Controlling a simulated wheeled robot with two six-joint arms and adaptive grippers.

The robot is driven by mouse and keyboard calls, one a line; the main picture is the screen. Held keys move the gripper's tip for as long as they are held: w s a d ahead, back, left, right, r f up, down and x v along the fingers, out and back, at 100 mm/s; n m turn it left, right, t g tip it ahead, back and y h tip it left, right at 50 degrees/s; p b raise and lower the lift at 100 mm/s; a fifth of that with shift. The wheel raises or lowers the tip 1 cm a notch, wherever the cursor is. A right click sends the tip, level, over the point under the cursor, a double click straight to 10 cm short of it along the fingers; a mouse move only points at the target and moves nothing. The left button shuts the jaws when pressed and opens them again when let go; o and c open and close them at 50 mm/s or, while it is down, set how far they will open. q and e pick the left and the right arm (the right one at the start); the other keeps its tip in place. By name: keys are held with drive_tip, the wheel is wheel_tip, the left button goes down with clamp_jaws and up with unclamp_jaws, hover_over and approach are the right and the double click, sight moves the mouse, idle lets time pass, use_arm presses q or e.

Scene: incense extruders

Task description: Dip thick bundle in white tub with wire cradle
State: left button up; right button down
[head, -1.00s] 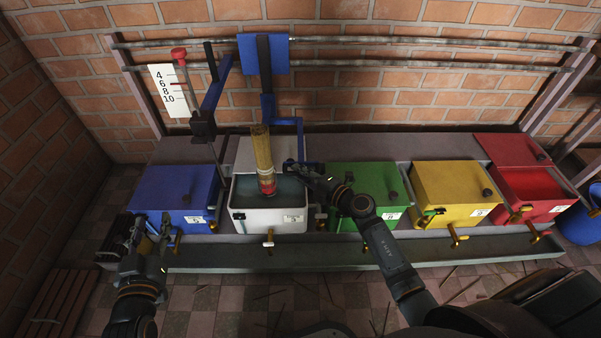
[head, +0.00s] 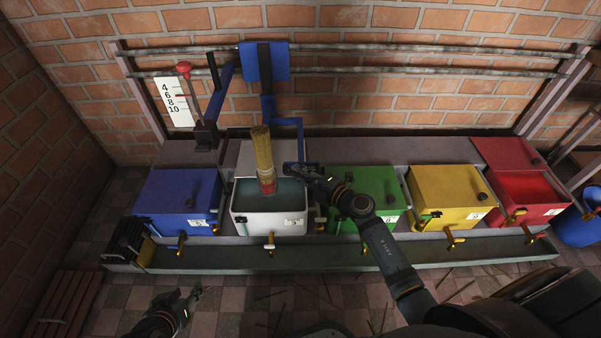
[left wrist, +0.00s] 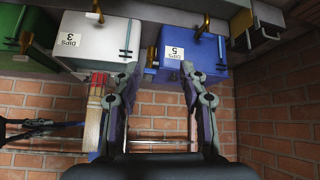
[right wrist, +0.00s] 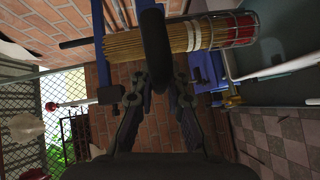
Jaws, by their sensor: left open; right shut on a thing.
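The bundle (right wrist: 150,32) and cradle (right wrist: 231,29) also cross the top of the right wrist view. My right gripper (head: 297,170) is just right of the bundle, shut on a dark rounded handle (right wrist: 156,50) by the blue bracket (head: 299,138). My left gripper (head: 187,299) is open and empty, low in front of the trough.
The blue tub (head: 178,200) is left of the white one; green (head: 365,192), yellow (head: 452,196) and red (head: 520,197) tubs are to the right. A numbered scale (head: 174,97) stands at the back left. A dark box (head: 129,243) sits at the trough's left end.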

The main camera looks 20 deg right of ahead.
wheel_tip(320, 180, up, 4)
drive_tip(key=p, duration=0.3)
drive_tip(key=shift+p, duration=0.4)
use_arm(q)
drive_tip(key=s+a+g, duration=0.1)
drive_tip(key=s+g, duration=0.4)
drive_tip(key=s, duration=0.3)
drive_tip(key=shift+g+y, duration=0.3)
use_arm(e)
drive_tip(key=shift+f, duration=0.1)
use_arm(q)
drive_tip(key=shift+f, duration=0.1)
use_arm(e)
drive_tip(key=c, duration=1.3)
unclamp_jaws()
drive_tip(key=shift+c, duration=0.2)
drive_tip(key=v, duration=1.2)
